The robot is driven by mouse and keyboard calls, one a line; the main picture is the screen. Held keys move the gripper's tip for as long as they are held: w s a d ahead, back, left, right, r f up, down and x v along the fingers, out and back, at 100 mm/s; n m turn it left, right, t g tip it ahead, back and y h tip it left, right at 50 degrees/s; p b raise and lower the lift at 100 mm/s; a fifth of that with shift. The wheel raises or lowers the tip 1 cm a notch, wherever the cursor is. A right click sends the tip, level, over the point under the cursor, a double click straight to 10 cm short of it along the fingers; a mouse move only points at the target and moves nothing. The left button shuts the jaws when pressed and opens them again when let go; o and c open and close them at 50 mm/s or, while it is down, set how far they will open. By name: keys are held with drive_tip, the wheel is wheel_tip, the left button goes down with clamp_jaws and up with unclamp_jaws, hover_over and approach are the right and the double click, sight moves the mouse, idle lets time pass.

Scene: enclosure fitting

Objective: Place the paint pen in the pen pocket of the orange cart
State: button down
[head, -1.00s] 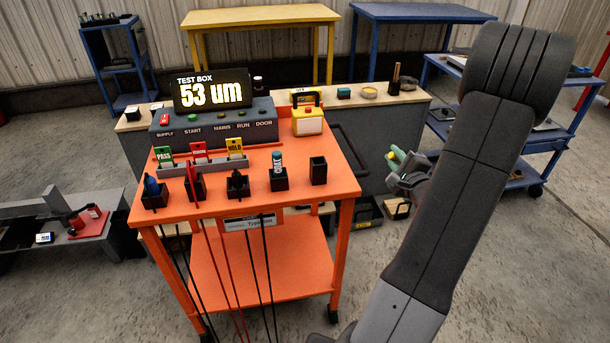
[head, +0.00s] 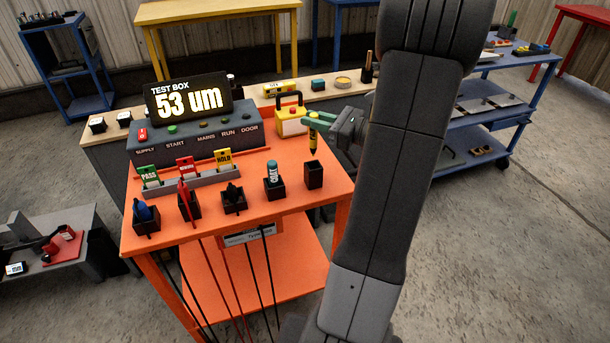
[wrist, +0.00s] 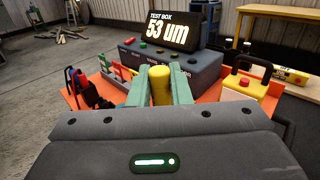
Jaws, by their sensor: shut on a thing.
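My gripper (head: 318,121) has green fingers shut on the yellow and black paint pen (head: 313,142), which hangs roughly upright with its dark end down. In the wrist view the yellow end of the pen (wrist: 160,84) shows between the green fingers (wrist: 160,92). In the head view the pen is over the right part of the orange cart's top (head: 285,202), just above and behind an empty black pocket (head: 314,177). It looks apart from the pocket; the exact gap is hard to tell.
Beside the empty pocket, a black holder has a teal-capped tube marked COAT (head: 272,176). More filled holders stand to the left. The test box (head: 190,135) reads 53 um. A yellow box with a red button (head: 291,121) stands close behind the pen. PASS and HOLD tags are in a rack (head: 190,182).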

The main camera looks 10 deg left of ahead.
sight(313, 153)
wheel_tip(313, 153, down, 10)
drive_tip(key=shift+r+b, duration=0.15)
drive_tip(key=shift+b, duration=0.2)
drive_tip(key=c, duration=1.3)
unclamp_jaws()
drive_tip(key=shift+c, duration=0.2)
drive_tip(key=s+d, duration=0.2)
drive_tip(key=d, duration=0.9)
drive_tip(key=shift+s+d+b, duration=0.2)
drive_tip(key=shift+d+b, duration=0.15)
drive_tip(key=shift+d, duration=0.05)
drive_tip(key=a, duration=0.4)
drive_tip(key=w+a, duration=0.1)
drive_tip(key=a, duration=0.3)
drive_tip(key=w+a, duration=0.1)
drive_tip(key=a, duration=0.3)
drive_tip(key=shift+w+p, duration=0.1)
drive_tip(key=shift+p, duration=0.25)
drive_tip(key=shift+d+r, duration=0.1)
drive_tip(key=shift+r, duration=1.6)
